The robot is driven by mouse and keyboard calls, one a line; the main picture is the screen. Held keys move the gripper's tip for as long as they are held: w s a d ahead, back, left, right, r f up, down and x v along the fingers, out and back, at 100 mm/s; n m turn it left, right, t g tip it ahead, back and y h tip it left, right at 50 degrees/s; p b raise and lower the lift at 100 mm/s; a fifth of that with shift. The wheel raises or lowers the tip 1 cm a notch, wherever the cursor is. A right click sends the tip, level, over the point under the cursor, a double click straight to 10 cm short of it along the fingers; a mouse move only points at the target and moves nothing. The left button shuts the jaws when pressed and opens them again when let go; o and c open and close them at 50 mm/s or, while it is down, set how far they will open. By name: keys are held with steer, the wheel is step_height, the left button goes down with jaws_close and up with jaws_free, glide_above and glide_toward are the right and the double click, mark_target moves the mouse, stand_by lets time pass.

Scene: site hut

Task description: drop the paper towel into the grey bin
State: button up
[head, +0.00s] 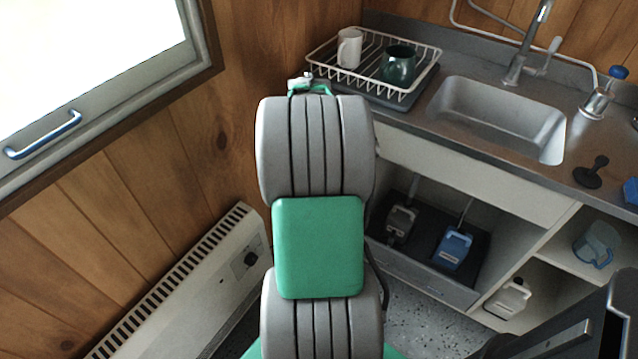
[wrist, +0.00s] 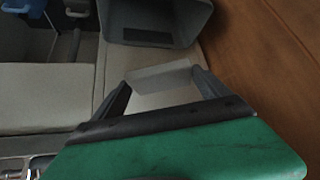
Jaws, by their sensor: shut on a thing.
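In the wrist view my gripper (wrist: 161,82) has its two dark fingers shut on a pale, flat piece of paper towel (wrist: 160,76), held between the fingertips. A grey bin (wrist: 188,32) with a dark patch on its side shows at the top of the wrist view, just beyond the fingertips in the picture. The towel shows below the bin's edge in the picture, not inside it. In the head view my grey and green arm hides the gripper, the towel and the bin.
A sink (head: 500,115) and a dish rack (head: 350,88) with a white mug (head: 349,48) and green mug (head: 398,66) are on the counter. A heater (head: 185,285) lines the wooden wall.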

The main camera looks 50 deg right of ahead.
step_height(320, 180, down, 6)
steer(key=b, duration=0.3)
steer(key=shift+b, duration=0.3)
steer(key=o, duration=1.4)
steer(key=shift+o, duration=0.2)
steer(key=v, duration=0.8)
steer(key=shift+p, duration=0.45)
steer(key=shift+w, duration=0.1)
